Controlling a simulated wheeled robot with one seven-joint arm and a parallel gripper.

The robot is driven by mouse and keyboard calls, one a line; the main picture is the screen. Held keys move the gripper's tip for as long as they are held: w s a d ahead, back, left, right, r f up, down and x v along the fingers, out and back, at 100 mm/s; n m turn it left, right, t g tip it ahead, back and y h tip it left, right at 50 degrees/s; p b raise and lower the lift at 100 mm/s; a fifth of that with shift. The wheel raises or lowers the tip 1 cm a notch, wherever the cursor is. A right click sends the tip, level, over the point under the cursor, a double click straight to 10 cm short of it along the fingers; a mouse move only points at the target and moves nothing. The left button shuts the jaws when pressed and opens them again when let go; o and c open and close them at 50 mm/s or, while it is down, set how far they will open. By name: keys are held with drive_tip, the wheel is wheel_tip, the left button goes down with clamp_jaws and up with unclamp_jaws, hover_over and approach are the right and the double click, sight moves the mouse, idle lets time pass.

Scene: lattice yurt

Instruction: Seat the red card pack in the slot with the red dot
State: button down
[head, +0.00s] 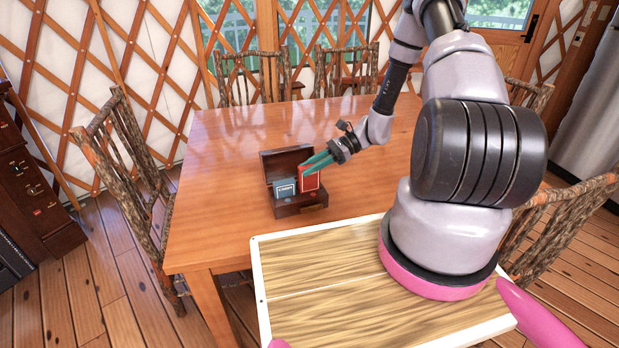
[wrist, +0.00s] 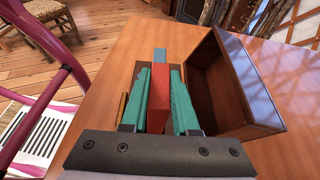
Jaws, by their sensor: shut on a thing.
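The red card pack (head: 309,180) is upright between the teal fingers of my gripper (head: 318,161), at the right half of a small dark wooden box (head: 301,207) in the head view. The pack stands higher than the blue card pack (head: 285,188), which sits in the box's left slot. I cannot tell whether the red pack's lower end is inside the slot. In the wrist view my gripper (wrist: 160,97) is shut on the red pack (wrist: 160,80), with the blue pack (wrist: 159,54) beyond it. The red dot is too small to make out surely.
The box's open lid (head: 284,160) stands up behind the packs; in the wrist view the lid (wrist: 232,80) rises close to the right finger. The wooden table (head: 226,150) is otherwise clear. Log chairs (head: 125,150) stand around it.

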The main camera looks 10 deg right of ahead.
sight(299, 182)
drive_tip(key=shift+f, duration=1.7)
drive_tip(key=c, duration=0.7)
unclamp_jaws()
drive_tip(key=shift+f, duration=0.1)
